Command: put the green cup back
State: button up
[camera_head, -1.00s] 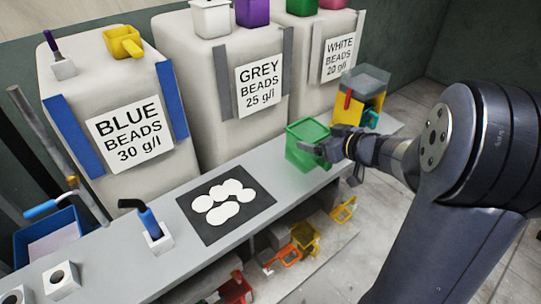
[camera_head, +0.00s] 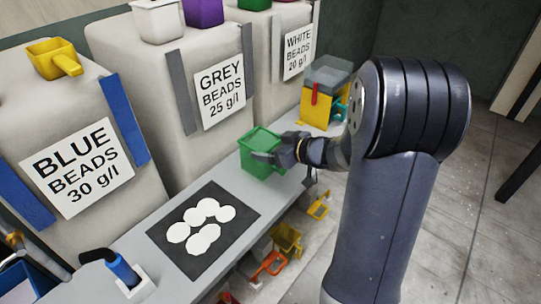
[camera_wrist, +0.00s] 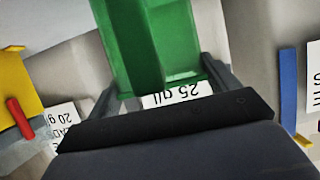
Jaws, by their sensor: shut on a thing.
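The green cup (camera_head: 260,152) is an open-topped square cup, held at the bench's far part, in front of the grey beads sack. My gripper (camera_head: 275,158) is shut on it from the right. In the wrist view the green cup (camera_wrist: 150,45) fills the upper middle between the two fingers of my gripper (camera_wrist: 162,85). I cannot tell whether its base touches the bench (camera_head: 140,235) or is slightly above it.
Sacks labelled blue (camera_head: 55,110), grey (camera_head: 165,90) and white beads (camera_head: 275,55) line the back, with cups on top. A yellow device (camera_head: 318,108) stands right of the cup. A dark mat (camera_head: 165,235) bears several white discs.

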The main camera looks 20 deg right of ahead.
jog(key=shift+f, duration=1.2)
jog(key=shift+f, duration=0.1)
jog(key=shift+f, duration=0.15)
jog(key=o, duration=1.2)
jog(key=shift+c, duration=0.2)
jog(key=shift+r, duration=0.3)
jog(key=v, duration=1.2)
jog(key=shift+p, duration=0.35)
jog(key=shift+f, duration=0.15)
